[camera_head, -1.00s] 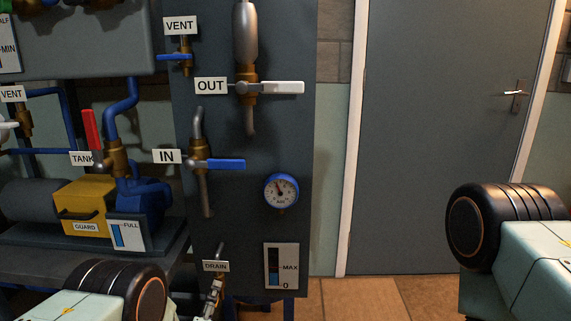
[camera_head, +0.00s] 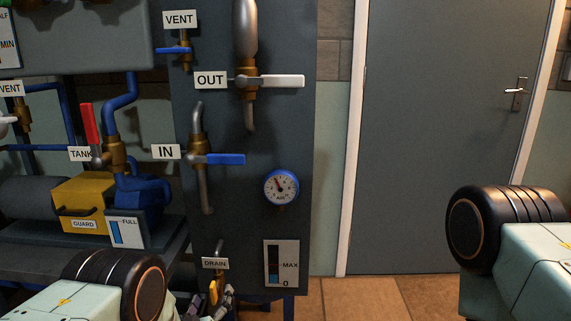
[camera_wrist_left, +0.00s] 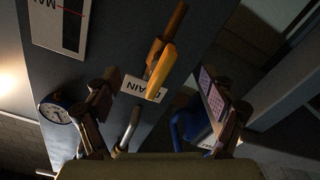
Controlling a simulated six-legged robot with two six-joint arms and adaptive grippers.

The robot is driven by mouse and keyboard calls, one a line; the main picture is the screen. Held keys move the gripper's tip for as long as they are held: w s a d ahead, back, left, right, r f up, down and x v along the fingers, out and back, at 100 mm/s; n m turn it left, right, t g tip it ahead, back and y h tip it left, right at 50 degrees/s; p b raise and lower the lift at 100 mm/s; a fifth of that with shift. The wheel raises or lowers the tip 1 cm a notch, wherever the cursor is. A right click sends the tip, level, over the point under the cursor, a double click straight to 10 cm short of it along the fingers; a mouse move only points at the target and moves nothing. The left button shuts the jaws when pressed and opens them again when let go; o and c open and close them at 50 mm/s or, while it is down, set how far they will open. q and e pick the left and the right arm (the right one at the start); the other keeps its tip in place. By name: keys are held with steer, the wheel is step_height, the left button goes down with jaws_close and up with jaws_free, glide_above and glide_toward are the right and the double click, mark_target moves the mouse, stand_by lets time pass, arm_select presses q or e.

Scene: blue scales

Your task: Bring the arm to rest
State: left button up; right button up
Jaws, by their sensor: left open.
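My left gripper (camera_head: 208,303) is low in the head view, just below the DRAIN label, partly cut off by the bottom edge and my own arm. In the left wrist view its two fingers (camera_wrist_left: 163,115) stand wide apart with nothing between them touching both. The yellow handle of the drain valve (camera_wrist_left: 162,72) shows ahead between the fingers, apart from them as far as I can see. The drain handle also shows in the head view (camera_head: 213,292). My right gripper is out of view; only part of my right arm shows.
The dark panel (camera_head: 240,220) carries the OUT valve's white handle (camera_head: 282,81), the IN valve's blue handle (camera_head: 225,159), a round gauge (camera_head: 281,187) and a level gauge (camera_head: 282,264). A pump with a yellow guard (camera_head: 85,203) stands left. Floor (camera_head: 380,298) before the door is clear.

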arm_select(q)
steer(key=m+b, duration=0.1)
steer(key=m, duration=0.4)
stand_by(0.4)
steer(key=shift+s+d, duration=0.1)
